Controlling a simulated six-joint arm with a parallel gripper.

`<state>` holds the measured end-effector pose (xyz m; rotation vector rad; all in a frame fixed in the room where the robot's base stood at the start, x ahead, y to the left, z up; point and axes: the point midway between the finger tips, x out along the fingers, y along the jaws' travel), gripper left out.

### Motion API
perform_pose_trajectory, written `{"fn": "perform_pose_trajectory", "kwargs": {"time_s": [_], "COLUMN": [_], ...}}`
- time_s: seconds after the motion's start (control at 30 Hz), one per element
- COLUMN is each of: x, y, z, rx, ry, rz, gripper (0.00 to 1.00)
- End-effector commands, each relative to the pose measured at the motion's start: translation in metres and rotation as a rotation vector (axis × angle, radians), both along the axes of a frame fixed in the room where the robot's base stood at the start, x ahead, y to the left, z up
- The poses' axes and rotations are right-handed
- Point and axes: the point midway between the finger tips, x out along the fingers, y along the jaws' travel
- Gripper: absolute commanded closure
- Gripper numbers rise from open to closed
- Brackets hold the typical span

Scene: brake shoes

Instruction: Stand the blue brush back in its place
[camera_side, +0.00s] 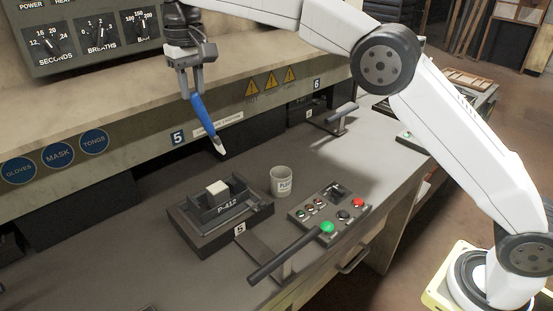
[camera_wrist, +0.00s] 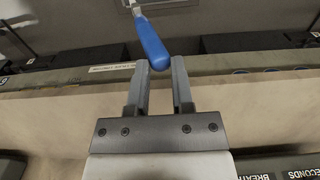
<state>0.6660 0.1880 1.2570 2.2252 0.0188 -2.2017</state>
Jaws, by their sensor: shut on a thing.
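The blue brush (camera_side: 205,118) hangs from my gripper (camera_side: 191,84) in the side view, tilted, with its pale tip (camera_side: 219,149) pointing down and to the right. My gripper is shut on the handle's upper end, high above the bench near the front of the shelf. In the wrist view the blue brush (camera_wrist: 150,42) reaches away from between the fingertips of my gripper (camera_wrist: 160,65). A light cup (camera_side: 282,181) with dark lettering stands upright on the grey bench, to the right of and below the brush. Its inside is mostly hidden.
A button panel (camera_side: 329,208) and a dark lever handle (camera_side: 283,256) are nearer the front. The shelf edge (camera_side: 130,133) runs behind the brush.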

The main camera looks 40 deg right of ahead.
Motion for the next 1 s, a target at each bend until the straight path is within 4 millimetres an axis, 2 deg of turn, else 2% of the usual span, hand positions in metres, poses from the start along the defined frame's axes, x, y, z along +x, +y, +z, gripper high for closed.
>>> {"fn": "perform_pose_trajectory", "kwargs": {"time_s": [0.37, 0.5, 0.7, 0.83, 1.0], "x": [-0.001, -0.009, -0.024, -0.033, -0.039], "y": [-0.091, -0.128, -0.173, -0.191, -0.202], "z": [-0.008, -0.013, -0.021, -0.024, -0.027], "rx": [0.123, 0.177, 0.247, 0.278, 0.298], "ry": [0.002, 0.004, 0.002, 0.002, 0.000], "rz": [0.012, 0.010, -0.002, -0.010, -0.015], "gripper": [1.00, 1.00, 1.00, 1.00, 1.00]}}
